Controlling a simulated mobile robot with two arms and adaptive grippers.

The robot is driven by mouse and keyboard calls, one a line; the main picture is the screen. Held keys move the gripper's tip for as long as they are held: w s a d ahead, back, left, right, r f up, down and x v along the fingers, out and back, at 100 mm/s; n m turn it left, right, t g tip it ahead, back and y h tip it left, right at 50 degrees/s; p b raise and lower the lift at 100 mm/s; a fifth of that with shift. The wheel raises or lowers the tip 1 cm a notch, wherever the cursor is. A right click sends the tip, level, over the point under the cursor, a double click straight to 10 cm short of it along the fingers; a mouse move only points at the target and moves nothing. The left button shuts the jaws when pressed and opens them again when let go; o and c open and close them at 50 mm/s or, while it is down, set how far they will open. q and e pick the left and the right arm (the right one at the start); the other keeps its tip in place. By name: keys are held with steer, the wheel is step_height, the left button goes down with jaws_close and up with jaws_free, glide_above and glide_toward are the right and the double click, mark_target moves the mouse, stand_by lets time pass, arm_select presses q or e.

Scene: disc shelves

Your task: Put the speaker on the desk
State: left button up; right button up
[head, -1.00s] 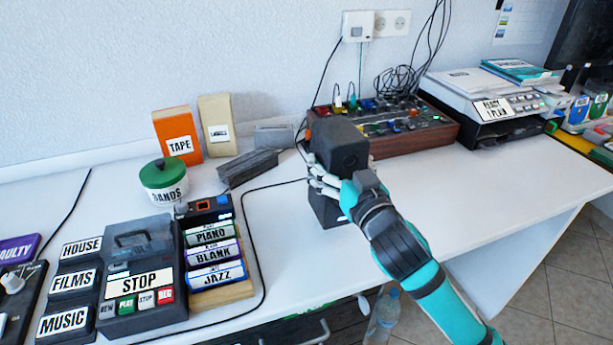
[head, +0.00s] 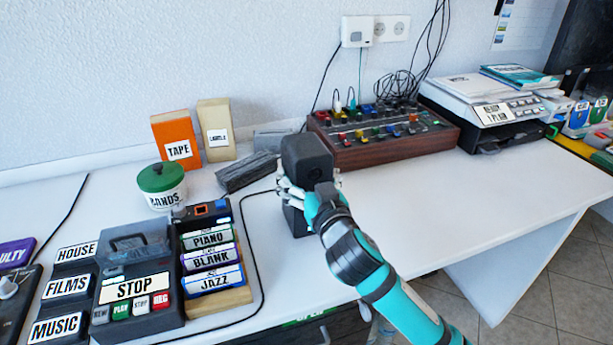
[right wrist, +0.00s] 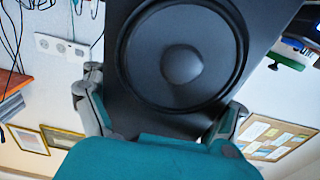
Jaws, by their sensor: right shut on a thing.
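The speaker (head: 306,162) is a tall dark box over the middle of the white desk (head: 420,210). My right gripper (head: 308,191) is shut around its sides, with pale fingers across its middle. In the right wrist view the speaker's round cone (right wrist: 183,62) faces the camera, and fingers of my right gripper (right wrist: 165,112) grip both sides. The speaker looks upright. Its lower end is at or just above the desk top; I cannot tell if it touches. My left gripper is not in view.
Left of the speaker are a black cable, a cassette rack (head: 248,292), a recorder (head: 138,285) and a green-lidded pot (head: 161,185). A dark grey block (head: 247,172) lies behind. A wooden-sided mixer (head: 385,150) and printer (head: 485,110) stand right. The desk's front right is clear.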

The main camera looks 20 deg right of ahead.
steer(key=o, duration=1.2)
steer(key=shift+f, duration=0.1)
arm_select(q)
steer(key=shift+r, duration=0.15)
arm_select(e)
steer(key=o, duration=0.4)
steer(key=shift+c, duration=0.2)
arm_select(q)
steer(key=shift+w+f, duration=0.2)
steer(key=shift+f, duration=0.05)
arm_select(e)
steer(key=s, duration=1.2)
steer(key=shift+d, duration=0.2)
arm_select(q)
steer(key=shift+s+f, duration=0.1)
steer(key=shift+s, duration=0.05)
